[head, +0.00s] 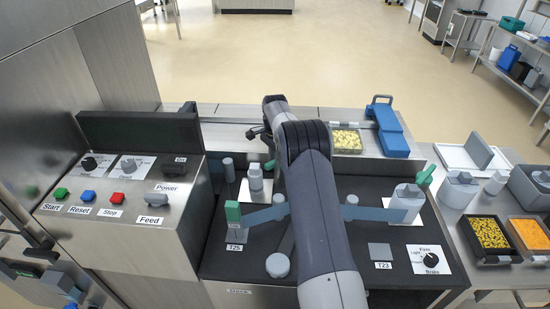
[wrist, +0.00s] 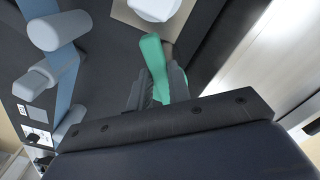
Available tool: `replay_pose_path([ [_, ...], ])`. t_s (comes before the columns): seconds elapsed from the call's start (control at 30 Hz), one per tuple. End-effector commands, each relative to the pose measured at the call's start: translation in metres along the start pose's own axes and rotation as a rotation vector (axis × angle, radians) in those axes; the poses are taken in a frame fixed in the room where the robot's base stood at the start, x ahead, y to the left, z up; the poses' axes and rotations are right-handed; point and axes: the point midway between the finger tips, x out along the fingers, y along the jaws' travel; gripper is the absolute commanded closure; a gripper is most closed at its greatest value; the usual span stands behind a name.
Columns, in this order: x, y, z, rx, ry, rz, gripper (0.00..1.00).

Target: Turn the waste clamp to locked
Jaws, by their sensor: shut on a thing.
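The waste clamp appears to be the green lever (head: 268,165) beside the grey post (head: 255,181) on a pale plate at the back left of the black deck. In the wrist view the green lever (wrist: 154,55) runs up from between the fingers toward a round white part (wrist: 155,8). My gripper (wrist: 160,88) is shut on this lever. In the head view my arm hides the fingers and part of the lever's surroundings. Any lock marking for the clamp is not readable.
Blue film (head: 370,213) crosses the deck to a grey roll (head: 406,200) with another green lever (head: 425,176). A green block (head: 232,212) stands left, the film brake plate (head: 430,260) right. The button console (head: 130,185) borders the deck's left side.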

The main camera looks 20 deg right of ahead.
Motion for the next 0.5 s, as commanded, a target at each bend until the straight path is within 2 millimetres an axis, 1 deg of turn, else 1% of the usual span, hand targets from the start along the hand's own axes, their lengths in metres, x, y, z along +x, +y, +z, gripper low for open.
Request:
replay_pose_path([
  [0.27,-0.0003,0.0001,-0.0001,0.003,0.000,0.001,1.00],
  [0.37,-0.0012,-0.0011,-0.0003,0.038,0.000,0.001,1.00],
  [0.5,-0.0008,-0.0036,-0.0005,0.127,0.000,0.002,1.00],
])
